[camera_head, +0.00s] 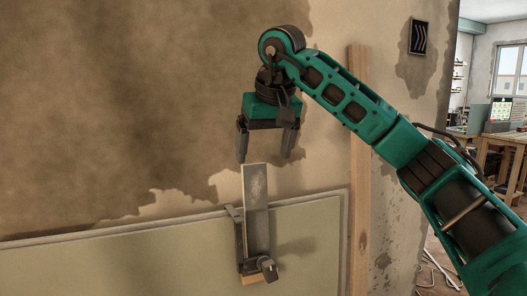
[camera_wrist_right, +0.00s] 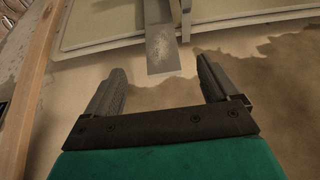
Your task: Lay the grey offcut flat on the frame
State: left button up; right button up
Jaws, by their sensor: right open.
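A narrow grey offcut (camera_head: 256,192) with a pale worn patch stands upright, its top end free. It rises above the upper edge of a pale greenish panel with a raised rim (camera_head: 300,203), which looks like the frame. A dark metal clamp (camera_head: 266,265) sits at its lower part; I cannot tell what it grips. My right gripper (camera_head: 265,153) hangs fingers down just above the offcut's top end, open and empty. In the right wrist view the offcut (camera_wrist_right: 160,45) ends just beyond the open fingers (camera_wrist_right: 160,75), apart from them. My left gripper is out of view.
A wooden post (camera_head: 358,150) stands upright right of the panel. A brown, patchy plaster wall (camera_head: 120,100) lies behind. A wooden table (camera_head: 505,145) stands far right. The wall area left of my gripper is clear.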

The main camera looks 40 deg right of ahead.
aim_at(256, 180)
jog(key=b+x, duration=0.2)
jog(key=x, duration=0.9)
jog(key=shift+f, duration=0.2)
jog(key=shift+w+f, duration=0.3)
jog(key=shift+f, duration=0.25)
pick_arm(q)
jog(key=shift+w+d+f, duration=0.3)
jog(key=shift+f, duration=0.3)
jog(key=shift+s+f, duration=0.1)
pick_arm(e)
jog(key=c, duration=1.2)
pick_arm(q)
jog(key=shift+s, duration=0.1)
pick_arm(e)
jog(key=shift+r, duration=0.15)
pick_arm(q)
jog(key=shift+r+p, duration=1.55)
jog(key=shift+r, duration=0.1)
pick_arm(e)
jog(key=shift+w+r, duration=0.2)
jog(key=shift+r, duration=1.1)
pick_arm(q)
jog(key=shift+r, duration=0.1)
